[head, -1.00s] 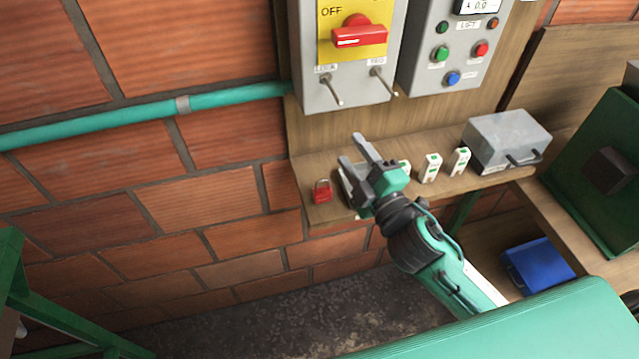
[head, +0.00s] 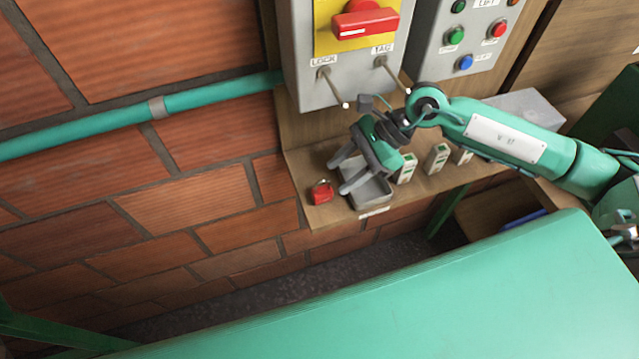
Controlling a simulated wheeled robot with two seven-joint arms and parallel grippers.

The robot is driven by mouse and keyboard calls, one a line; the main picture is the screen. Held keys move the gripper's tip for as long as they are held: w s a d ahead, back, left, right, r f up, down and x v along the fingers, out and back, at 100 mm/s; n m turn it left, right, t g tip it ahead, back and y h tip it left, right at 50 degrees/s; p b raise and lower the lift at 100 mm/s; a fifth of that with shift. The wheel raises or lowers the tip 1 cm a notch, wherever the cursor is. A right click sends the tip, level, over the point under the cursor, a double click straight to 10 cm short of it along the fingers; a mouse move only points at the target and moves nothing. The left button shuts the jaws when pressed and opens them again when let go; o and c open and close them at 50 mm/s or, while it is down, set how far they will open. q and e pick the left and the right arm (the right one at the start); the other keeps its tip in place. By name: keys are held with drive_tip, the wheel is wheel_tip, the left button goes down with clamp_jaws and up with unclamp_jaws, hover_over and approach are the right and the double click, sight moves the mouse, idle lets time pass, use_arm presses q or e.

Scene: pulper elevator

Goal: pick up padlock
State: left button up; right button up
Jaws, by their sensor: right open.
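The red padlock (head: 321,193) lies near the left end of the wooden shelf (head: 318,217), below the grey switch box. My right gripper (head: 337,178) is open and empty. It comes in from the right and its two fingers point down-left toward the padlock. The fingertips show just right of the padlock, one above and one below its level in the picture. I cannot tell whether they touch it. My left gripper is not in view.
A grey tray (head: 374,193) sits on the shelf beneath my right gripper. Several small white-green boxes (head: 437,158) stand to its right. Pegs labelled LOCK (head: 334,88) and TAG (head: 392,74) stick out of the switch box (head: 302,72) above. A brick wall is at left.

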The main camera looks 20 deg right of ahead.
sight(320, 191)
drive_tip(key=shift+f, duration=0.2)
drive_tip(key=shift+p+x, duration=0.9)
drive_tip(key=shift+x, duration=0.25)
drive_tip(key=p+x, duration=0.2)
drive_tip(key=x, duration=0.2)
drive_tip(key=shift+r+p, duration=0.15)
drive_tip(key=shift+p, duration=0.15)
drive_tip(key=shift+a+f, duration=0.3)
drive_tip(key=shift+f, duration=0.1)
clamp_jaws()
